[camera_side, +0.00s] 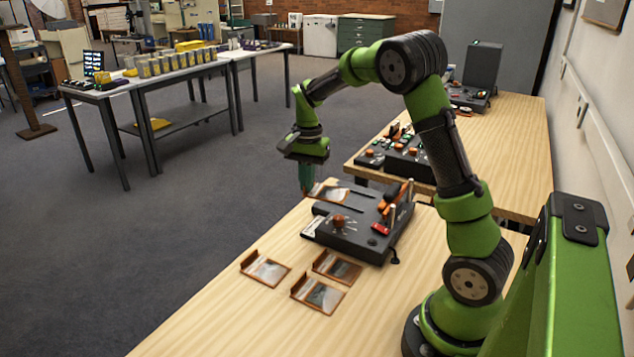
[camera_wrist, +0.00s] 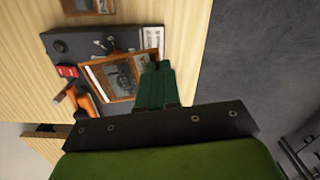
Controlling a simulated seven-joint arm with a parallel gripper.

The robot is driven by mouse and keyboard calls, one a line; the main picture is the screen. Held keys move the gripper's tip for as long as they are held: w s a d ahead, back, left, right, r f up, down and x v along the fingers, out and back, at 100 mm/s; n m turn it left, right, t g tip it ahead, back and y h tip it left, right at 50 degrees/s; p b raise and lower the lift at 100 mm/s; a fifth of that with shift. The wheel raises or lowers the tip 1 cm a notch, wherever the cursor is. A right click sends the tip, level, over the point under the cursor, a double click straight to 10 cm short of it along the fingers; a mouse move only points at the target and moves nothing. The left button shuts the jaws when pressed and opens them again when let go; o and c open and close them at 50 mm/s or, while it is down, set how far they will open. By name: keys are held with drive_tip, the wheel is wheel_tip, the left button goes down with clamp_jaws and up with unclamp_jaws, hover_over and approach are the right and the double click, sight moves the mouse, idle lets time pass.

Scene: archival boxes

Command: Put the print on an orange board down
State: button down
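The print on an orange board (camera_side: 331,193) is at my fingertips over the far left part of a dark device box (camera_side: 352,238). It shows a grey picture with a pale margin, framed in orange-brown. In the wrist view the same board (camera_wrist: 122,77) has one edge at my green fingers, which are close together. My gripper (camera_side: 306,188) points down and appears shut on that edge. The fingers hide part of the edge. I cannot tell whether the board touches the box. The box also shows in the wrist view (camera_wrist: 68,44).
Three similar boards lie on the wooden table (camera_side: 215,310): one at left (camera_side: 266,270), one at right (camera_side: 338,267), one in front (camera_side: 318,295). The box bears an orange knob (camera_side: 338,221) and a red part (camera_side: 381,229). The table's front left is clear.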

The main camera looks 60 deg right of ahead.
drive_tip(key=shift+m, duration=0.8)
drive_tip(key=s+a+f, duration=0.2)
drive_tip(key=s+a, duration=0.1)
drive_tip(key=a, duration=0.1)
drive_tip(key=s+a+f, duration=0.2)
drive_tip(key=s+a, duration=0.1)
drive_tip(key=s, duration=0.1)
drive_tip(key=s+a+f, duration=0.3)
drive_tip(key=a, duration=0.1)
drive_tip(key=shift+s+a+f, duration=0.1)
drive_tip(key=shift+s+a, duration=0.1)
drive_tip(key=shift+a, duration=0.15)
drive_tip(key=shift+w+f, duration=0.1)
drive_tip(key=shift+f, duration=0.05)
hover_over(270, 244)
drive_tip(key=shift+f+m, duration=0.3)
drive_tip(key=shift+f, duration=2.15)
drive_tip(key=shift+f, duration=0.1)
drive_tip(key=c, duration=1.4)
unclamp_jaws()
drive_tip(key=shift+o, duration=0.2)
